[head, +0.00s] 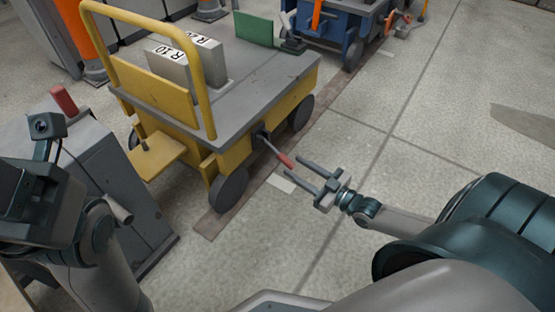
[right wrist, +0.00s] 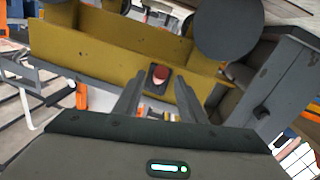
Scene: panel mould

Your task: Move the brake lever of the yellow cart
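The yellow cart (head: 285,112) stands left of centre in the head view, with a grey deck and a yellow push bar. Its brake lever (head: 271,146) sticks out from the near side as a thin dark rod with a red grip (head: 286,160). My right gripper (head: 290,169) is open, its fingertips at the grip's end. In the right wrist view, the red grip (right wrist: 160,74) shows end-on in line with the gap between the fingers (right wrist: 157,82). Whether they touch it, I cannot tell. My left arm shows at the left edge; its gripper is not visible.
A blue cart (head: 340,22) stands behind. A grey cabinet (head: 112,170) with a red handle (head: 64,100) is at left. The floor at right is clear.

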